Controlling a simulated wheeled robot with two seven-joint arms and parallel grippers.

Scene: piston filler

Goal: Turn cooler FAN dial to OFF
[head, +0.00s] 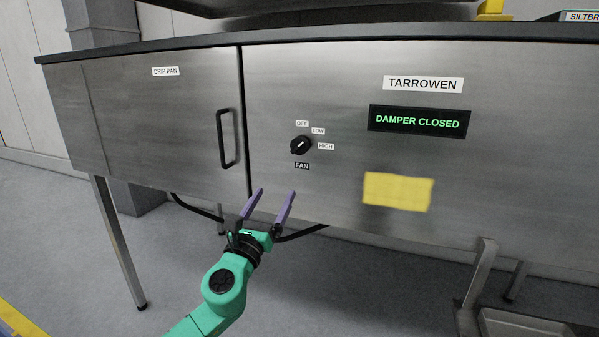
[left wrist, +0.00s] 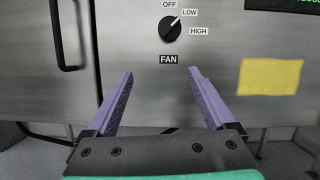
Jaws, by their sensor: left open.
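The black FAN dial (head: 301,146) sits on the steel front panel, with OFF, LOW and HIGH labels around its upper and right side. In the left wrist view the dial (left wrist: 171,28) has a white pointer mark that points up and right, toward LOW. The FAN label (head: 302,166) is just below the dial. My left gripper (head: 277,192) is open and empty, its purple fingers below the dial and apart from it. In the left wrist view its fingertips (left wrist: 161,72) are spread wide below the FAN label. My right gripper is not in view.
A black door handle (head: 226,138) stands out left of the dial on the DRIP PAN door. A green-lit display (head: 417,121) reads DAMPER CLOSED. A yellow blank note (head: 398,191) is on the panel at right. The panel around the dial is clear.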

